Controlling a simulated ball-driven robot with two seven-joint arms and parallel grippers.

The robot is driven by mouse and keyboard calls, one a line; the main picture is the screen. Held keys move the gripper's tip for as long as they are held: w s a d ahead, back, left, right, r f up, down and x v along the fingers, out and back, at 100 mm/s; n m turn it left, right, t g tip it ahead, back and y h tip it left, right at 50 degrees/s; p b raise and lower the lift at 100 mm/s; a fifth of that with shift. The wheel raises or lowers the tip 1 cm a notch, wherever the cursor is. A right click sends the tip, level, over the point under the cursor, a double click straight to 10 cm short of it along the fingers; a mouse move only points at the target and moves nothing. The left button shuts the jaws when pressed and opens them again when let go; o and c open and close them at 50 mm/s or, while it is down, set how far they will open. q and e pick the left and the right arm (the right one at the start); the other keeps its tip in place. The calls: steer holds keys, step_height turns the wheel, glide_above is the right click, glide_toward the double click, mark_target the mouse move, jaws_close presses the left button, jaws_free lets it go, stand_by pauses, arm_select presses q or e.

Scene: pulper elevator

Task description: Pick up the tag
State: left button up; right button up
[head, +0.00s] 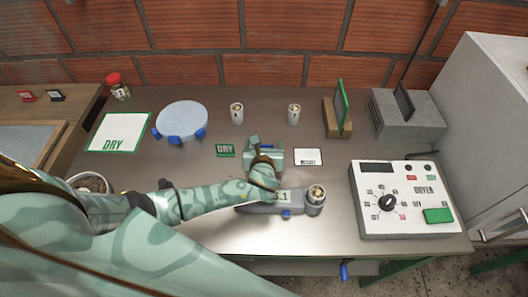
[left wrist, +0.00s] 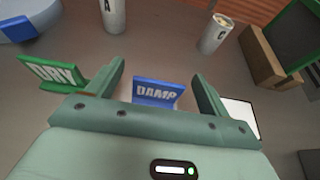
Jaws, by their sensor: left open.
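A blue tag reading DAMP (left wrist: 157,93) stands on the table between the two fingers of my left gripper (left wrist: 158,74) in the left wrist view. The fingers are apart, with visible gaps on both sides of the tag. In the head view my left gripper (head: 264,150) is low over the middle of the table and hides most of the blue tag; only a bit of blue shows. A green tag reading DRY (head: 225,150) stands just left of the gripper; it also shows outside the left finger in the left wrist view (left wrist: 52,75). My right gripper is not in view.
Two white cups (head: 237,113) (head: 294,114) stand behind the gripper. A white card (head: 308,157) lies to its right. A grey meter with a filled cup (head: 316,198) lies in front, partly under my arm. A dryer panel (head: 405,222) is at right; a DRY mat (head: 118,132) at left.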

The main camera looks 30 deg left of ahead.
arm_select(q)
steer(key=shift+x, duration=1.1)
steer(key=shift+c, duration=0.7)
steer(key=shift+f, duration=0.1)
steer(key=c, duration=0.9)
